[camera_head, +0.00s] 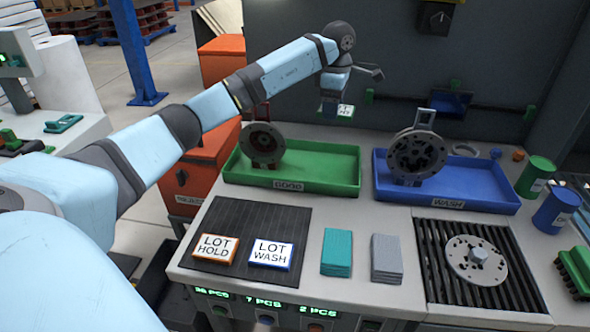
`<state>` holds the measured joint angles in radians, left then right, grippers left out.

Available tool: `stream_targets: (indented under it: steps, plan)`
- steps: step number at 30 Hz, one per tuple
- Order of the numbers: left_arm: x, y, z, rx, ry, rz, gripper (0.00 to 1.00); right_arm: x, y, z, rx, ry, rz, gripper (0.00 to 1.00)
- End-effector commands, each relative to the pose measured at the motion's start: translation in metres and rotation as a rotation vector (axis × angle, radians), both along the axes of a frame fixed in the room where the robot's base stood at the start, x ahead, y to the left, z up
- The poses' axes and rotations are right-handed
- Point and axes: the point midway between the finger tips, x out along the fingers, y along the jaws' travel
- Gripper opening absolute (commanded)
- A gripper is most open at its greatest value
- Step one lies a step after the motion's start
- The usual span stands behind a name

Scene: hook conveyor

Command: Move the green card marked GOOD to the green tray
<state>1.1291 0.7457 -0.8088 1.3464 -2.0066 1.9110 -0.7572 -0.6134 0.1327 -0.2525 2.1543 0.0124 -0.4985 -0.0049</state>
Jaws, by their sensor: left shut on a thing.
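A white card with green edges (345,111) is in my left gripper (334,104), partly hidden by it; only part of its lettering shows. The gripper is shut on the card and holds it in the air, in the picture above the back right part of the green tray. The green tray (338,187) has a GOOD label on its front wall and stands at the back of the worktop. A dark round metal part (262,146) stands upright in its left end; the rest of its floor looks bare. My right gripper is not in view.
A blue WASH tray (425,200) holding a metal disc (416,155) stands to the right. A dark mat (235,215) in front carries LOT HOLD (215,249) and LOT WASH (271,255) cards. Teal (337,253) and grey (386,259) stacks lie beside it.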

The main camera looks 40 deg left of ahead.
Motion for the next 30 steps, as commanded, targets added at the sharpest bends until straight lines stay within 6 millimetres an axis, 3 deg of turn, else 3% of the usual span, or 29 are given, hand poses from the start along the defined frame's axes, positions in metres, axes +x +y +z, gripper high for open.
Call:
stream_targets:
  steps: [4, 7, 21, 30]
  plan:
    - [0.001, 0.012, -0.001, -0.001, 0.002, 0.124, 0.46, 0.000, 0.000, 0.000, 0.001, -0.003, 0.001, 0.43]
    - [0.001, 0.014, -0.017, 0.001, 0.004, 0.142, 0.46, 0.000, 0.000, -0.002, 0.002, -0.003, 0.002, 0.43]
    - [0.001, 0.013, -0.135, 0.000, 0.001, 0.139, 0.46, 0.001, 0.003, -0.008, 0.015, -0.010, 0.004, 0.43]
    - [0.002, 0.013, -0.160, 0.000, 0.000, 0.137, 0.46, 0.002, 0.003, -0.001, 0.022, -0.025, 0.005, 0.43]
